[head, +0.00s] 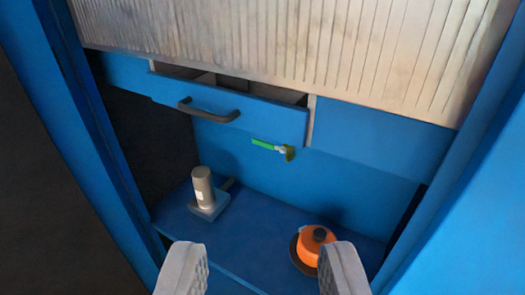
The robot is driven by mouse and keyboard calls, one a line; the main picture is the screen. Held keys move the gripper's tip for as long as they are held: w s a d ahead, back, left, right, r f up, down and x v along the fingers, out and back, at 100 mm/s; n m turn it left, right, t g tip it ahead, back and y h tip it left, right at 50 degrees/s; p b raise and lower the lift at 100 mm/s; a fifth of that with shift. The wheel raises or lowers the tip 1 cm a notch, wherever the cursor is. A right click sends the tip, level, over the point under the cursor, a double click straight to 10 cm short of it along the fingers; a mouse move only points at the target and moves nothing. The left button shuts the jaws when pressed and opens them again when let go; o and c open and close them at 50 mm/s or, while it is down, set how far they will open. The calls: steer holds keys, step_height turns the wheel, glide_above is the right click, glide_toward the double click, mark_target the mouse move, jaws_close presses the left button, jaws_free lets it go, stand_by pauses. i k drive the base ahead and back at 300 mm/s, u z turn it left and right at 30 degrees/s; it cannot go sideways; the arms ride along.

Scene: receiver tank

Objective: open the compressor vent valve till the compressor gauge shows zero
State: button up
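A small valve with a green lever (263,144) and a brass-coloured body (289,152) is on the blue back wall, below the drawer. The lever points left from the body, tilted slightly up. No label shows, so I cannot tell if this is the compressor vent valve. No gauge shows in the head view. My gripper (262,252) is open and empty at the bottom of the view, its two grey fingers wide apart. It is touching nothing that I can see, and the valve appears beyond and above it.
A blue drawer (262,117) with a dark handle (208,110) stands partly open under a ribbed shutter (300,50). On the blue shelf (255,225) are a grey cylinder on a square base (203,187) and an orange round object with a black knob (312,242). Blue side walls flank the opening.

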mark_target(282, 150)
steer(key=k, duration=1.3)
steer(key=u, duration=0.6)
steer(key=i, duration=1.45)
steer(key=u, duration=0.05)
